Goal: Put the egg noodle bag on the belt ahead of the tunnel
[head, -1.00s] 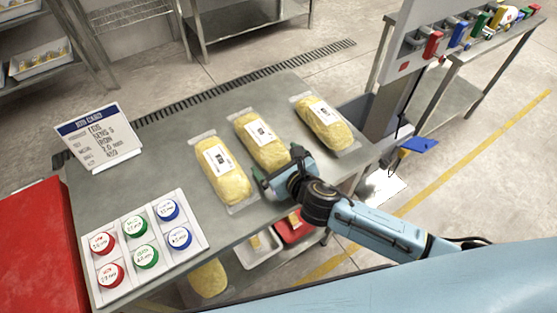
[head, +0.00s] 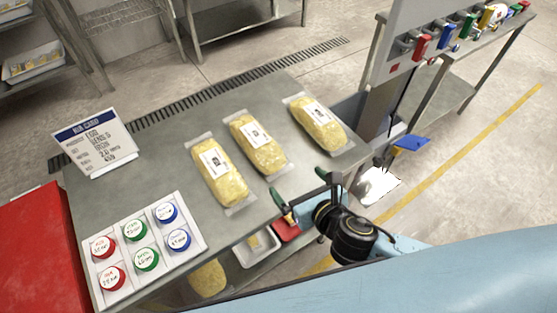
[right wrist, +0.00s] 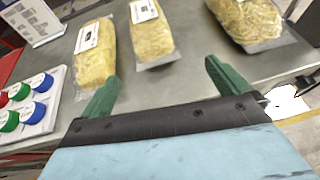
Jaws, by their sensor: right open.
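Three clear bags of yellow noodles with white labels lie in a row on the steel table (head: 165,140): a left bag (head: 219,172), a middle bag (head: 258,146) and a right bag (head: 318,122). They also show in the right wrist view as the left bag (right wrist: 97,55), middle bag (right wrist: 151,38) and right bag (right wrist: 247,18). My right gripper (head: 303,200) is open and empty at the table's front edge, apart from the bags. In the right wrist view its green fingers (right wrist: 160,82) are spread, with the middle bag beyond the gap. My left gripper, the belt and the tunnel are not in view.
A run card (head: 97,146) stands at the table's back left. A white tray of red, green and blue round pieces (head: 195,240) sits at the front left. A grey post (head: 405,70) rises right of the table.

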